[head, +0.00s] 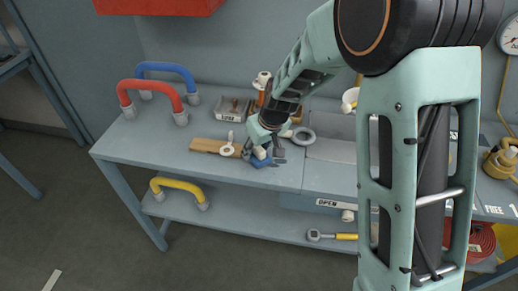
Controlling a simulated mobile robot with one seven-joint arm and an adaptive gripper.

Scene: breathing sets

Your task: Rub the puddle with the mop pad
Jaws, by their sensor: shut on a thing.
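The mop pad (259,162) is a small blue block with a pale grip, on or just above the grey bench top (165,170). My gripper (264,152) reaches down from the upper right and is shut on the pad's pale grip. The fingers hide part of the pad. I cannot make out the puddle; the gripper and pad may cover it. I cannot tell whether the pad touches the bench.
A wooden board (207,145) with a pale fitting lies left of my gripper. A grey ring (304,136) lies to its right. Red (149,97) and blue (168,67) hoses stand at the back left. The front left bench top is clear.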

